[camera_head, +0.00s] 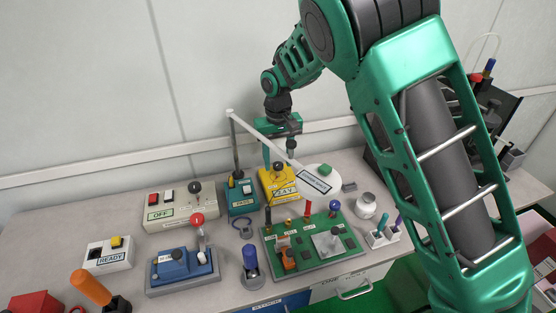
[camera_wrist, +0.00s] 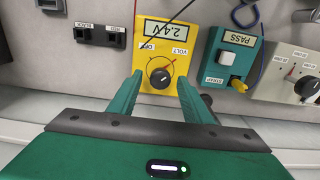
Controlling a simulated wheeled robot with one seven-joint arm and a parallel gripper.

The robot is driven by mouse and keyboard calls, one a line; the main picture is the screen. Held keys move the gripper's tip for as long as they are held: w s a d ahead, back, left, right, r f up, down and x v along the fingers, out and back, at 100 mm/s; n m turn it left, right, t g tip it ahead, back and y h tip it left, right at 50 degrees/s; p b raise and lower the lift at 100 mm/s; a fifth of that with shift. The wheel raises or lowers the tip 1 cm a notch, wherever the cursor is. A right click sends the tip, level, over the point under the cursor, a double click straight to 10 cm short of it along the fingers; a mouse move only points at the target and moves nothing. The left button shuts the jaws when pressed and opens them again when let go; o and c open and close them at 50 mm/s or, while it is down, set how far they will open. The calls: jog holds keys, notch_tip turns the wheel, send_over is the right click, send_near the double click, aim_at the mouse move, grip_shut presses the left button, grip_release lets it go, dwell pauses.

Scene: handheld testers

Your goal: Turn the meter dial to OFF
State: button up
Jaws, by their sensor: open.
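The yellow meter (camera_head: 283,194) stands on the bench near the back wall, and it also shows in the wrist view (camera_wrist: 177,42). Its display (camera_wrist: 168,32) reads 2.4 V. The round black dial (camera_wrist: 160,78) sits below the OFF label at left and the VOLT label at right. A thin red line shows on the VOLT side; the exact dial setting is hard to tell. My gripper (camera_wrist: 160,80) is open and empty, with its green fingers on either side of the dial. In the head view my gripper (camera_head: 280,155) is over the meter's back; contact cannot be told.
A teal PASS box (camera_head: 242,197) stands close left of the meter, and a beige OFF box (camera_head: 172,213) farther left. A white lamp (camera_head: 275,140) reaches across near my gripper. A green circuit board (camera_head: 313,262) lies in front.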

jog(key=shift+c, duration=0.4)
jog(key=c, duration=1)
jog(key=shift+n, duration=0.4)
jog(key=n, duration=0.3)
jog(key=shift+n, duration=0.3)
jog(key=n, duration=0.4)
jog(key=shift+d+n, duration=0.1)
jog(key=shift+n, duration=0.2)
jog(key=n, duration=0.4)
jog(key=shift+w, duration=0.1)
jog(key=n, duration=0.4)
jog(key=shift+d+n, duration=0.15)
jog(key=shift+n, duration=0.15)
jog(key=shift+w, duration=0.1)
